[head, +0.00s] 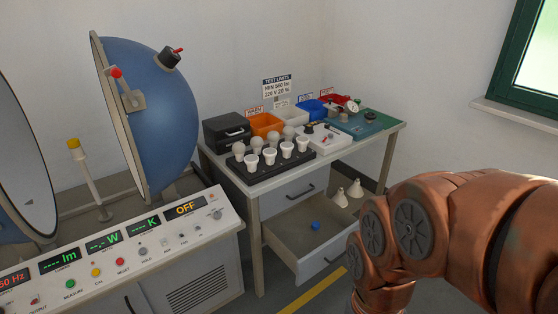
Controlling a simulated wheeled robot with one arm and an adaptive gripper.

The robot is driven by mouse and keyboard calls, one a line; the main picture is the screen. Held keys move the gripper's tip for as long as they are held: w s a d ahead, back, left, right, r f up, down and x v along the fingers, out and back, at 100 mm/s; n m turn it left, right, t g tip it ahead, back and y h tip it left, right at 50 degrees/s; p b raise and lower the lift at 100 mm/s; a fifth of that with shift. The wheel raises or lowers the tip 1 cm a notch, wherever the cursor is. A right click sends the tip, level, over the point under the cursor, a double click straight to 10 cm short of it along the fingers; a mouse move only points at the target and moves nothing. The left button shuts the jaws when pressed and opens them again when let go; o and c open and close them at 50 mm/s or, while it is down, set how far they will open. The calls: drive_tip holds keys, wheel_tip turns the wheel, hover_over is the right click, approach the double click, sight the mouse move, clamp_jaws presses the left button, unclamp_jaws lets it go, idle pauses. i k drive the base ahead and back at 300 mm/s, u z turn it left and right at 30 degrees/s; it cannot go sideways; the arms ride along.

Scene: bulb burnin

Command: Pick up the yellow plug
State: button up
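A small yellow piece (74,144) sits on top of a pale upright post (88,180) at the left, between the two halves of the open blue sphere. It is the clearest yellow plug-like thing in view, but it is too small to be sure it is the plug. My copper-coloured arm fills the lower right, far from the post. My gripper is outside the picture.
The blue sphere half (160,120) and the control console (130,255) flank the post. A bench holds bulbs in a black rack (262,178), bins and a green mat (380,122).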

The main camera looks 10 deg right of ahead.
sight(72, 143)
drive_tip(key=u, duration=1.4)
drive_tip(key=i, duration=0.65)
drive_tip(key=u, duration=0.55)
drive_tip(key=i, duration=1.2)
drive_tip(key=u, duration=0.2)
